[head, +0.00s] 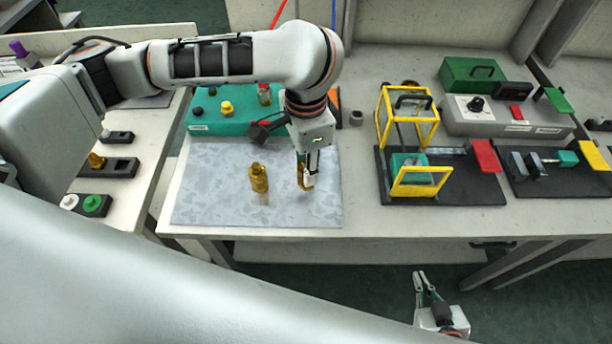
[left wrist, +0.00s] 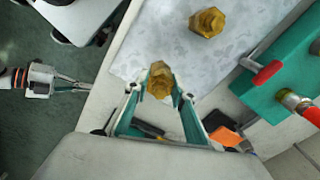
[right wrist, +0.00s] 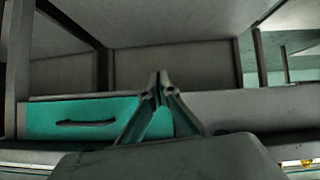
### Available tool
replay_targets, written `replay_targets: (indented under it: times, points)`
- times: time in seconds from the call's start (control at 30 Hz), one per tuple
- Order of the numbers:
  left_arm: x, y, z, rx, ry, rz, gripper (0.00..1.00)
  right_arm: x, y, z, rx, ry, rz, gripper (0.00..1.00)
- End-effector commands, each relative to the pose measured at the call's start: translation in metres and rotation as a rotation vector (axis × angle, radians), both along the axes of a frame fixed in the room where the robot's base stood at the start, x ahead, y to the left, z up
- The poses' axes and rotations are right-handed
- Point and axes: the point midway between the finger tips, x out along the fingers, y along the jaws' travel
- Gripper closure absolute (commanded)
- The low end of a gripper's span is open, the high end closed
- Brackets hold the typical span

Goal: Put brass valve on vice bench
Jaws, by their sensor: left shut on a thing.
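My left gripper (head: 307,183) is shut on a brass valve (left wrist: 160,80), upright over the right part of the grey patterned mat (head: 210,200). In the head view the fingers hide most of this valve, and I cannot tell whether it touches the mat. A second, similar brass piece (head: 259,180) stands upright on the mat to its left; it also shows in the left wrist view (left wrist: 207,22). The bench on the right (head: 345,215) carries vices with red (head: 485,156) and teal (head: 568,159) parts on black boards. My right gripper (head: 425,285) is shut and empty, low before the bench.
A teal box with fittings (head: 205,118) is behind the mat. A grey control box (head: 505,115) is at the back right. Clear bench lies between mat and board.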

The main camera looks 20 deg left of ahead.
Motion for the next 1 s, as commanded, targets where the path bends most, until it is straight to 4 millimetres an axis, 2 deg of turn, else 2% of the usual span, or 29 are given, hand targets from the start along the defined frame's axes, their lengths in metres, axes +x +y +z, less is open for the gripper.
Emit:
replay_targets:
  times: [0.23,0.63,0.67,0.7,1.0]
  points:
    - [-0.002,-0.001,-0.034,-0.001,0.007,0.0,1.0,-0.001,0.0,-0.011,0.002,0.001,0.0,1.0]
    - [0.0,0.0,-0.036,0.0,0.001,0.0,1.0,-0.001,0.0,-0.009,0.0,0.003,0.0,1.0]
    - [0.0,0.0,-0.036,0.001,0.002,0.0,0.68,-0.001,0.0,-0.01,0.0,0.003,0.0,1.0]
    - [0.0,0.0,-0.037,0.001,0.002,0.0,0.59,-0.002,0.0,-0.011,0.0,0.004,0.0,1.0]
    - [-0.001,0.0,-0.037,0.0,0.003,0.0,0.59,-0.002,0.0,-0.012,0.0,0.005,0.001,1.0]
